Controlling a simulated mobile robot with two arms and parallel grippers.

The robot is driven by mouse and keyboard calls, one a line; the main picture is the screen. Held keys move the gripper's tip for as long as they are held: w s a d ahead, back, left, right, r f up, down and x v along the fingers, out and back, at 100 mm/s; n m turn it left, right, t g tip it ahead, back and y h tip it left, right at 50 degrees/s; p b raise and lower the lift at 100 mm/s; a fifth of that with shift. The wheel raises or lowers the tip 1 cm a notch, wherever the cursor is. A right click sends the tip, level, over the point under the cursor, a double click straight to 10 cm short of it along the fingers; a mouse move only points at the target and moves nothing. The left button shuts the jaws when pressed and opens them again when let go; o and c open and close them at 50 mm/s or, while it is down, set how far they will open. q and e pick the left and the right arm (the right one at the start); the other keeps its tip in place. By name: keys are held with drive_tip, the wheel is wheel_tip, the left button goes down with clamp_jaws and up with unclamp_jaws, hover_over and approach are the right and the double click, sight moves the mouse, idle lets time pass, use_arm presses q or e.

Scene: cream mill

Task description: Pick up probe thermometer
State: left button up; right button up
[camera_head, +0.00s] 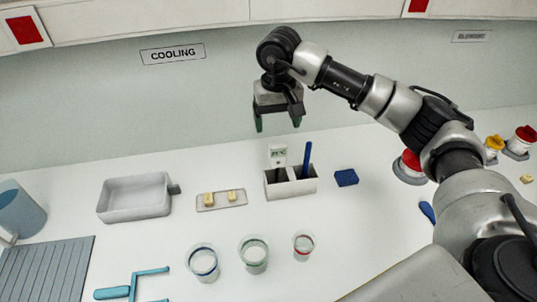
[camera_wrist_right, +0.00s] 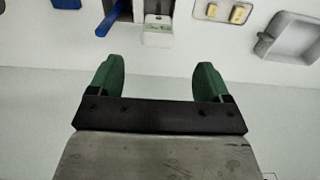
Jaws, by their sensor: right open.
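The probe thermometer (camera_head: 278,155) has a white head with a small display and stands upright in the left part of a white holder (camera_head: 291,189); its lower part is hidden in the holder. In the right wrist view the thermometer's head (camera_wrist_right: 158,32) shows at the top, beyond the fingertips and between their lines. My right gripper (camera_head: 277,124) is open and empty, pointing down above the holder and the thermometer. Its green fingers (camera_wrist_right: 156,78) also show in the right wrist view with nothing between them. My left gripper is not in view.
A blue-handled tool (camera_head: 307,158) stands in the same holder, right of the thermometer. A blue block (camera_head: 346,178) lies to the right. A small tray (camera_head: 221,203) with yellow pieces and a grey basin (camera_head: 134,197) stand left. Beakers (camera_head: 254,254) stand in front.

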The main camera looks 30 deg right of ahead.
sight(279, 145)
wheel_tip(279, 145, down, 2)
drive_tip(key=shift+f+p, duration=0.2)
drive_tip(key=shift+p, duration=0.3)
drive_tip(key=shift+s+f+p, duration=0.15)
drive_tip(key=shift+s+f, duration=0.1)
drive_tip(key=shift+f, duration=0.25)
drive_tip(key=shift+s+f+p, duration=0.15)
drive_tip(key=shift+s+f, duration=0.1)
drive_tip(key=shift+f, duration=0.45)
drive_tip(key=shift+f+p, duration=0.3)
drive_tip(key=shift+p, duration=0.1)
wheel_tip(279, 145, down, 4)
drive_tip(key=shift+r+p, duration=0.15)
drive_tip(key=shift+p, duration=1.05)
drive_tip(key=shift+d+f, duration=0.1)
drive_tip(key=shift+f, duration=0.45)
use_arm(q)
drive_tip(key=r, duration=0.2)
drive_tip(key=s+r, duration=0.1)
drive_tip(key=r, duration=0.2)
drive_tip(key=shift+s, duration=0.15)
use_arm(e)
drive_tip(key=shift+f, duration=0.1)
drive_tip(key=shift+c, duration=0.8)
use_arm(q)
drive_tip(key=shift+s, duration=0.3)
use_arm(e)
drive_tip(key=c, duration=0.8)
